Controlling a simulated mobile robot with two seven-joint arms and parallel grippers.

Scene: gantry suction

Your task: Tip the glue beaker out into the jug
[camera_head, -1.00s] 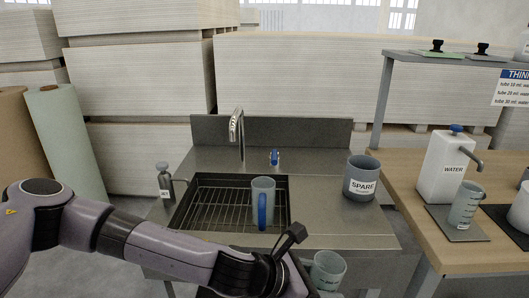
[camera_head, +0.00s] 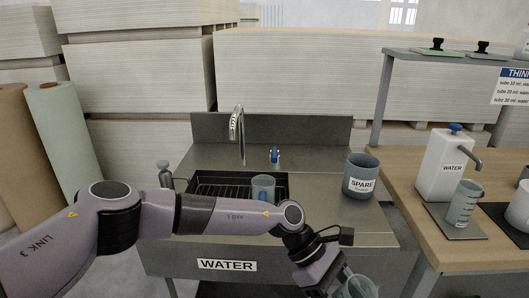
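A translucent grey beaker (camera_head: 358,287) is at the bottom edge of the head view, tilted and partly cut off; no label can be read on it. My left gripper (camera_head: 338,282) is at its left side and appears shut on it, though the fingertips are mostly hidden. The beaker is in front of the sink bench's front edge. A translucent jug (camera_head: 263,184) stands upright in the sink behind my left forearm, which hides its lower part and most of its blue handle. My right gripper is not in view.
The steel sink (camera_head: 205,182) has a rack inside and a tap (camera_head: 237,124) behind. A grey SPARE container (camera_head: 360,178) stands on the bench's right. A WATER dispenser (camera_head: 444,165) and measuring beaker (camera_head: 463,203) are on the wooden table (camera_head: 413,202). The bench between sink and SPARE is clear.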

